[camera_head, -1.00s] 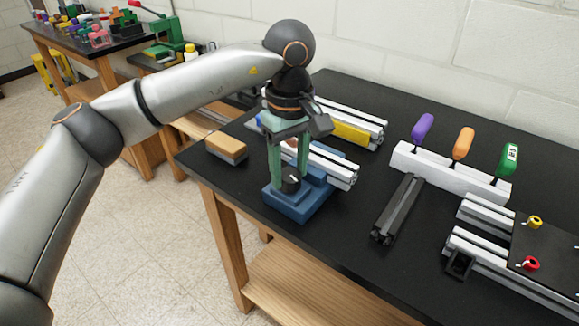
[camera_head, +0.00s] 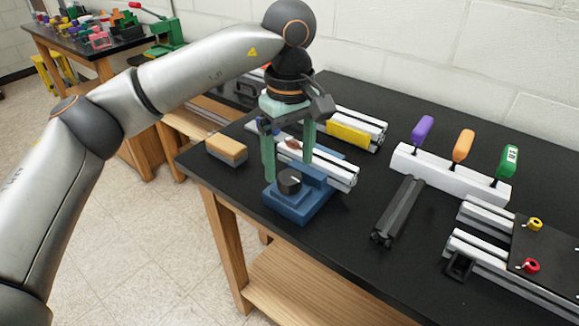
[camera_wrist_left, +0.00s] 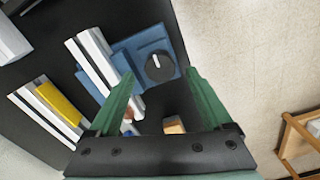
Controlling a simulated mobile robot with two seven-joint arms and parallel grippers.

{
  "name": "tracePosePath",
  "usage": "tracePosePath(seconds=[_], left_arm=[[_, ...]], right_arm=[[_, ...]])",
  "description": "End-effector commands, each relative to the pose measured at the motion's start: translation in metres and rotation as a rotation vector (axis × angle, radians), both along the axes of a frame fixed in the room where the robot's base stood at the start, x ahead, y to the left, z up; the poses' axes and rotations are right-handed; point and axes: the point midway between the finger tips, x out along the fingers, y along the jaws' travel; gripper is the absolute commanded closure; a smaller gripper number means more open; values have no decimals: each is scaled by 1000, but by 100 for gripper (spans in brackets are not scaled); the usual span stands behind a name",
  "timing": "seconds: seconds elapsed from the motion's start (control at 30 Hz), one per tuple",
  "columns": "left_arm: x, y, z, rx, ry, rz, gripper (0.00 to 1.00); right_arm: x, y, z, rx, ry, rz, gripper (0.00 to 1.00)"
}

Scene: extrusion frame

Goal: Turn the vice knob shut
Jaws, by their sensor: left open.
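The blue vice (camera_head: 310,207) sits near the table's front left corner. Its dark round knob (camera_head: 289,181) has a white pointer mark and faces up; the knob also shows in the left wrist view (camera_wrist_left: 160,68). A silver extrusion (camera_head: 335,168) lies across the vice; I cannot tell how firmly the jaws grip it. My left gripper (camera_head: 287,168), with green fingers, points down and is open and empty above the knob. In the left wrist view, the fingertips (camera_wrist_left: 160,73) appear on either side of the knob, apart from it. My right gripper is out of view.
A tan-and-grey block (camera_head: 227,148) lies left of the vice. A yellow piece (camera_head: 354,137) and extrusions lie behind. A dark bar (camera_head: 398,210) lies to the right, near a white holder (camera_head: 450,173) with coloured-handled tools. The black tabletop between them is clear.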

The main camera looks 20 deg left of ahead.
Motion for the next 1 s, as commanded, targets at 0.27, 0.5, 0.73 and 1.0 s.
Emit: tracePosePath(seconds=[0.27,0.5,0.73,1.0], left_arm=[[0,0,65,-1,-4,1,17],[0,0,95,0,-1,0,17],[0,0,98,-1,-1,-1,17],[-1,-4,99,0,-3,21,16]], right_arm=[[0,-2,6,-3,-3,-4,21],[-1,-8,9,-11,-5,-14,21],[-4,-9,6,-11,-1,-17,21],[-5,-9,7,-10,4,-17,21]])
